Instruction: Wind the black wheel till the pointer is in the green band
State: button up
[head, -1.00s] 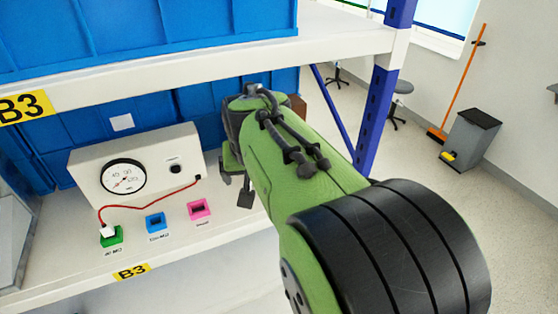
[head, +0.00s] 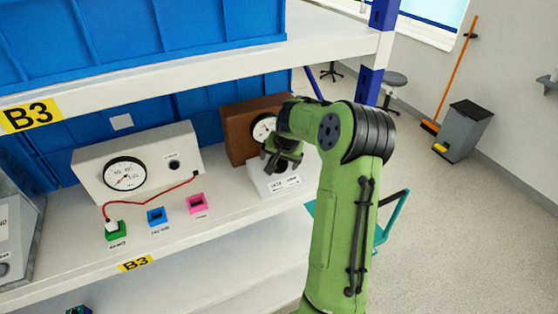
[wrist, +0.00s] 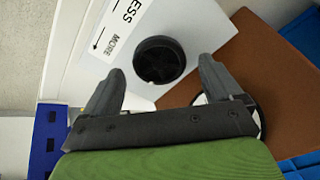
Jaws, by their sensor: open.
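The black wheel (wrist: 159,60) is a round knob on a white box (wrist: 192,25) with a label (wrist: 122,22) reading "MORE" and partly "ESS". My gripper (wrist: 157,80) is open, its two fingers on either side of the wheel in the picture; I cannot tell whether they touch it. In the head view my gripper (head: 274,164) is over the white box (head: 268,187) and hides the wheel. A white dial (head: 262,127) on a brown panel (head: 238,138) is partly covered by my arm. Its pointer and green band cannot be made out.
Left on the shelf (head: 75,240) stands a white panel (head: 90,168) with another dial (head: 125,174) and a red cable (head: 150,205) running to a green socket (head: 117,235). Blue (head: 156,217) and pink (head: 196,204) sockets sit nearby. A blue post (head: 372,85) stands at right.

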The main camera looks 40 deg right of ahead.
jog(key=shift+x, duration=0.9)
jog(key=shift+c, duration=0.2)
jog(key=c, duration=1)
